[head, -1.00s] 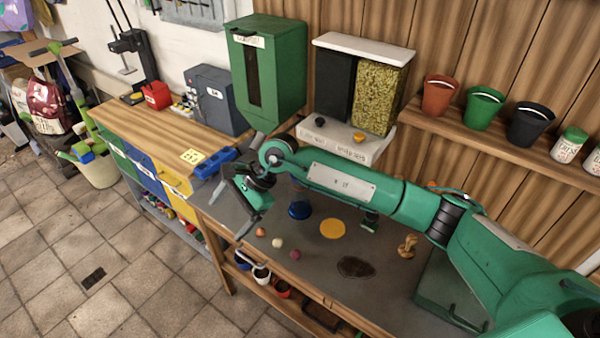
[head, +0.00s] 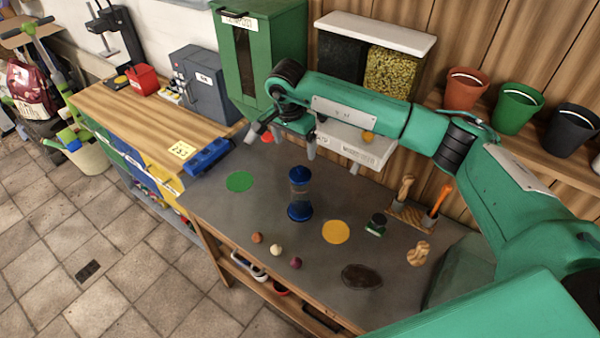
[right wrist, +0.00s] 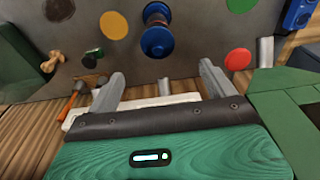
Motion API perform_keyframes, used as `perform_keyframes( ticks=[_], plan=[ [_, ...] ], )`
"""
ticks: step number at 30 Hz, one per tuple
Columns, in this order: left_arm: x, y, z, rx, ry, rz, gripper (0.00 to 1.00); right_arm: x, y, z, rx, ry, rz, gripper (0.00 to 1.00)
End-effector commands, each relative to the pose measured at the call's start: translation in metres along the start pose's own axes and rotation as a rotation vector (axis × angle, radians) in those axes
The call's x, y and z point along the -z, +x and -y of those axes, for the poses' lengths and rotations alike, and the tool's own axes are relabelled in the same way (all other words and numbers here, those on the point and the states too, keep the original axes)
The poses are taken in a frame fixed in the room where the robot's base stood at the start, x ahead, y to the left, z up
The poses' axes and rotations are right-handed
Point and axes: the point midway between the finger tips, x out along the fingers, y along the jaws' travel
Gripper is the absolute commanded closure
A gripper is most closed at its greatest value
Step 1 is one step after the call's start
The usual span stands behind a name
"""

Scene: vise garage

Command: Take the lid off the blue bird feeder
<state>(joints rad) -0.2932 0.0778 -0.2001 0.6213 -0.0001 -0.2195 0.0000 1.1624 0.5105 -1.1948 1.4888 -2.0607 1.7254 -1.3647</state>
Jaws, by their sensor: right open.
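The blue bird feeder (head: 299,194) stands upright on the grey bench top, with a blue lid (head: 299,174) on top, a clear tube and a blue base. It also shows in the right wrist view (right wrist: 157,32), lid end nearer the camera. My right gripper (head: 282,148) is open and empty, above and behind the feeder and apart from it. Its two fingers (right wrist: 163,88) show spread in the right wrist view, with nothing between them. My left gripper is in neither view.
A green disc (head: 239,182) and a yellow disc (head: 335,232) lie either side of the feeder. Small balls (head: 276,250) and a dark brown oval (head: 361,276) lie near the front edge. A green dispenser (head: 262,50) and a seed bin (head: 392,74) stand behind my right arm.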

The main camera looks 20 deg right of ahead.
Motion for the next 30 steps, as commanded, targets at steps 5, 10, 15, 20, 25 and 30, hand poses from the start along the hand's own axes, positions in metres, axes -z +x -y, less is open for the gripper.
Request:
perform_keyframes(
  ticks=[5, 10, 15, 20, 25, 30],
  plan=[
    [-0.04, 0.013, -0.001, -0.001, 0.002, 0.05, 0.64, -0.001, 0.043, -0.001, -0.003, 0.002, 0.003, 0.14],
    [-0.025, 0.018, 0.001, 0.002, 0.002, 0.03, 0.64, 0.0, 0.06, -0.001, -0.001, 0.002, 0.002, 0.14],
    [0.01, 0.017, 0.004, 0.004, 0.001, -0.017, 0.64, 0.001, 0.071, -0.004, -0.001, 0.002, 0.002, 0.14],
    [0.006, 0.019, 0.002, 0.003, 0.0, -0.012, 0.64, 0.002, 0.098, -0.009, -0.003, 0.002, 0.003, 0.14],
    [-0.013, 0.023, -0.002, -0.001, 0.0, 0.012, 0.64, 0.002, 0.112, -0.008, 0.001, 0.001, 0.001, 0.14],
    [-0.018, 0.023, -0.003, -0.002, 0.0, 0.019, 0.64, 0.002, 0.112, -0.008, 0.001, 0.001, 0.001, 0.14]
  ],
)
